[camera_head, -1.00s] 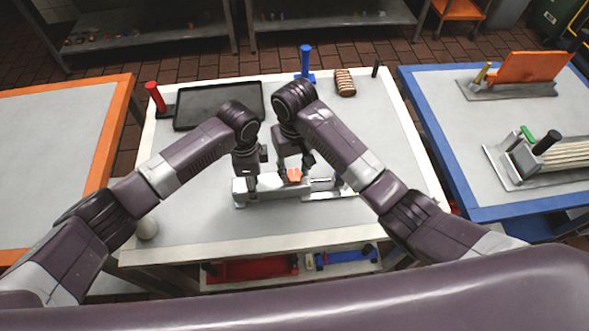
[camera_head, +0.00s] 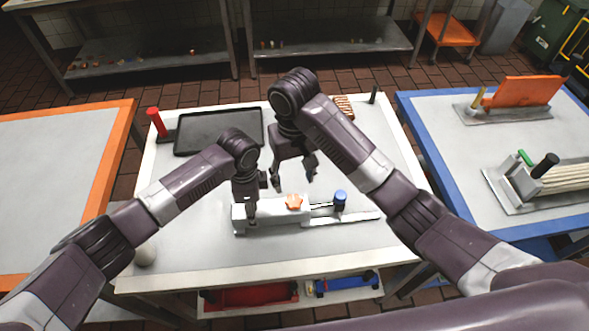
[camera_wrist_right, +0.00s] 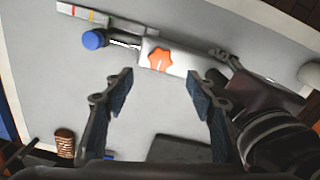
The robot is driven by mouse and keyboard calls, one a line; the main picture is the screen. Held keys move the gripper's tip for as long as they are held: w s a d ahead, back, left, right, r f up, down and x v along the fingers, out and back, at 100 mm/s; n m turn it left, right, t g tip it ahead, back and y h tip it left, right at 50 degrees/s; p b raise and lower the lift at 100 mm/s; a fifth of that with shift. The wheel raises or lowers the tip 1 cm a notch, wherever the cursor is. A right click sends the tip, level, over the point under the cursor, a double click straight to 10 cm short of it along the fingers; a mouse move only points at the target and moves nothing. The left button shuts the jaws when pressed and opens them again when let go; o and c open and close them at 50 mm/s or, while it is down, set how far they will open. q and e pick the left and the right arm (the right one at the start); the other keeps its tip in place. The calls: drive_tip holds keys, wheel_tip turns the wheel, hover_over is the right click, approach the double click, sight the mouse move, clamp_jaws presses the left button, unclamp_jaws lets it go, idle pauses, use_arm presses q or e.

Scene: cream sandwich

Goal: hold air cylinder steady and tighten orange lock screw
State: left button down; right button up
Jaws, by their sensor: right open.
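The air cylinder (camera_head: 275,213) is a pale grey block lying on the white-edged table, with a rod and a blue round end (camera_head: 340,197) on its right. The orange lock screw (camera_head: 294,201) is a star-shaped knob on top of the block; it also shows in the right wrist view (camera_wrist_right: 160,60). My left gripper (camera_head: 251,215) is at the block's left end with its fingers around it, seemingly shut on it; part of its grip is hidden. My right gripper (camera_head: 294,180) is open and empty above the orange screw, apart from it. Its fingers (camera_wrist_right: 160,75) spread wide in the wrist view.
A black tray (camera_head: 218,132) and a red-handled tool (camera_head: 157,122) are at the table's back left. A brown ribbed item (camera_head: 344,106) is at the back, partly behind my right arm. A pale round thing (camera_head: 145,254) is at the front left. The table's front is mostly clear.

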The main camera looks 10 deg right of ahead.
drive_tip(key=shift+s+d+r, duration=0.1)
drive_tip(key=shift+r, duration=1.7)
use_arm(q)
drive_tip(key=c, duration=0.9)
unclamp_jaws()
drive_tip(key=shift+o, duration=0.2)
wheel_tip(320, 180, up, 9)
drive_tip(key=p, duration=0.9)
drive_tip(key=shift+r, duration=0.1)
use_arm(e)
wheel_tip(320, 180, up, 9)
use_arm(q)
drive_tip(key=o, duration=0.6)
drive_tip(key=shift+c, duration=0.2)
use_arm(e)
drive_tip(key=shift+f, duration=0.1)
